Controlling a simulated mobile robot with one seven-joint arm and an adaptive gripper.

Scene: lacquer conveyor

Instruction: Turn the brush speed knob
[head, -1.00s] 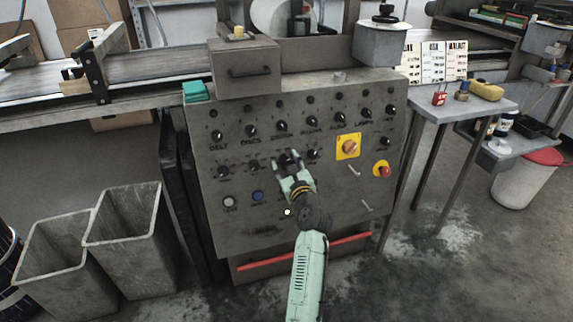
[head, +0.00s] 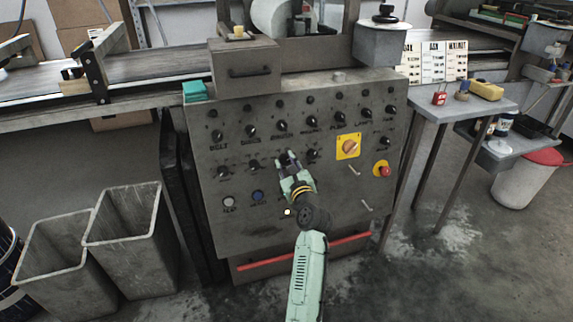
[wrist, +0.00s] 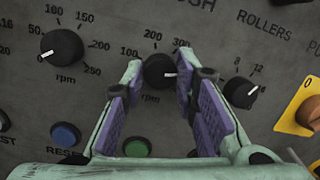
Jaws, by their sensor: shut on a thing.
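The brush speed knob (wrist: 158,71) is a round black knob with a white pointer, marked rpm, on the dark grey control panel (head: 235,235). In the wrist view its pointer faces right. My gripper (wrist: 157,75), mint green with purple finger pads, is shut on this knob, one finger on each side. In the head view my gripper (head: 288,160) reaches the knob below the BRUSH label, and mostly hides it.
Similar knobs flank it on the left (wrist: 62,47) and right (wrist: 240,92). Blue (wrist: 65,134) and green (wrist: 137,147) buttons lie below. A yellow-plated rotary switch (head: 347,147) and red emergency button (head: 382,170) are further right.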

